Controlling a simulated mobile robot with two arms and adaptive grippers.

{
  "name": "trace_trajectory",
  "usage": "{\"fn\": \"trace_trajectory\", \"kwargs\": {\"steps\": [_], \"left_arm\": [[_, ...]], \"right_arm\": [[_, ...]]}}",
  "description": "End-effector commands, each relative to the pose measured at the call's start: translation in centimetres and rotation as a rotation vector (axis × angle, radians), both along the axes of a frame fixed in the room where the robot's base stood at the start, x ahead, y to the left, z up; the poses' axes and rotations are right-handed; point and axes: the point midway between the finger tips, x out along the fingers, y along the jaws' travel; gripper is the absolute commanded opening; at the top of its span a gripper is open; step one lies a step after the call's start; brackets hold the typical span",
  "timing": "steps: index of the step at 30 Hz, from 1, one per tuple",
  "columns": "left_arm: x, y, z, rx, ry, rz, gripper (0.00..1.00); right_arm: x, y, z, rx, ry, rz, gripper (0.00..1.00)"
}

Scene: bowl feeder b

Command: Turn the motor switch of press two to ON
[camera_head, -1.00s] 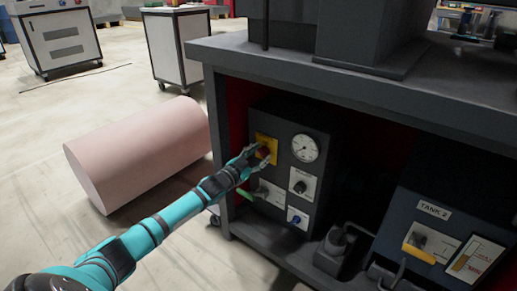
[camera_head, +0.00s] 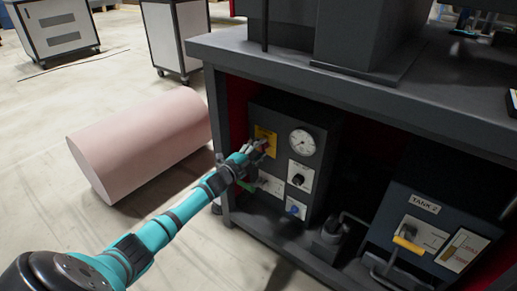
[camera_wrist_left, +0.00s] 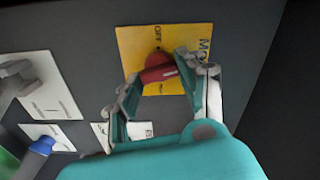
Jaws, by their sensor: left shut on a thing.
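The motor switch is a red knob (camera_wrist_left: 158,68) on a yellow plate (camera_wrist_left: 134,48) lettered "OFF" and "MO…" in the left wrist view. The plate also shows in the head view (camera_head: 261,135), on the front of a dark control box (camera_head: 322,138) under the bench. My left gripper (camera_wrist_left: 160,74) has its fingers on either side of the knob and is shut on it. In the head view my left gripper (camera_head: 262,150) covers much of the knob. The knob's exact setting is hard to read. My right gripper is out of view.
A gauge (camera_head: 302,142), a black knob (camera_head: 298,180) and a blue knob (camera_head: 293,209) are on the box close by. The bench top (camera_head: 300,65) overhangs it. A TANK 2 box (camera_head: 421,228) stands to the right. A pink cylinder (camera_head: 145,140) lies on the floor left.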

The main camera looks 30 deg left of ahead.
Motion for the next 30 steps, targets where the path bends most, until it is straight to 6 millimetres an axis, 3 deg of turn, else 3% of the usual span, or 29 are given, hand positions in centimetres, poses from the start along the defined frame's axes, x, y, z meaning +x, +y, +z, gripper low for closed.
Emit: {"fn": "trace_trajectory", "kwargs": {"steps": [12, 30], "left_arm": [[-0.05, -0.15, -0.28, 0.211, -0.015, -0.002, 0.07], [-0.05, -0.18, -0.31, 0.247, -0.017, -0.003, 0.07]], "right_arm": [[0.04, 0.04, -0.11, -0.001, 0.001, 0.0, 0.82], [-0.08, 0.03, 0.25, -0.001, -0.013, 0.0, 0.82]]}}
